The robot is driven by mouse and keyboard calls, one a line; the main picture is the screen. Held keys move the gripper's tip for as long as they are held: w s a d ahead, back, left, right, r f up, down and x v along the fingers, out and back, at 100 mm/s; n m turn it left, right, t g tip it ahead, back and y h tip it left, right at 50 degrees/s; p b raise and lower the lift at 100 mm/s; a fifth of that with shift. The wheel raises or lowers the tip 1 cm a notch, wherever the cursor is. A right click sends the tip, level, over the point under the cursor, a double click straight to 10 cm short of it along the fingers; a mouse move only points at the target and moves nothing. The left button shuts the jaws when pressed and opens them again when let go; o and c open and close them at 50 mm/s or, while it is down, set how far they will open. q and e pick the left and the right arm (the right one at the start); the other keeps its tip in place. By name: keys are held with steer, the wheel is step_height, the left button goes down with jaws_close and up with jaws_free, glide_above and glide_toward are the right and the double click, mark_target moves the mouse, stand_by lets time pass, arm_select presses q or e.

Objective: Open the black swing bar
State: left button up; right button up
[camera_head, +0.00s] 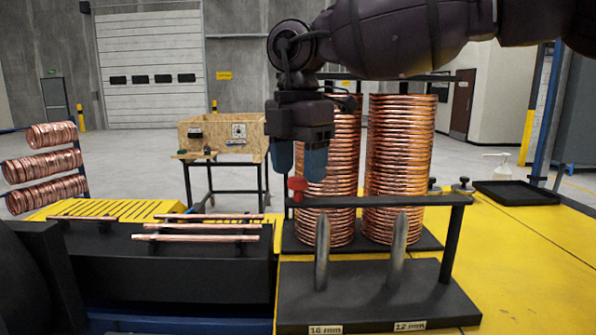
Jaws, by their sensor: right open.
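The black swing bar (400,201) runs level across the front of two copper coil stacks, from a post at the right to a red knob (297,186) at its left end. It appears closed across the front of the stand. My right gripper (298,165) points down with its blue fingertips apart, just above the red knob. I cannot tell whether a fingertip touches the knob. The left coil stack (333,150) is partly hidden behind my right gripper; the right stack (400,150) stands beside it. My left gripper is not in view.
Two upright metal pegs (322,250) stand on the black base (380,300), labelled 16 mm and 12 mm. Copper tubes (195,238) lie on a black unit at left. The yellow tabletop (530,260) is clear at right.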

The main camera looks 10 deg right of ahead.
steer(key=shift+f, duration=0.85)
jaws_close()
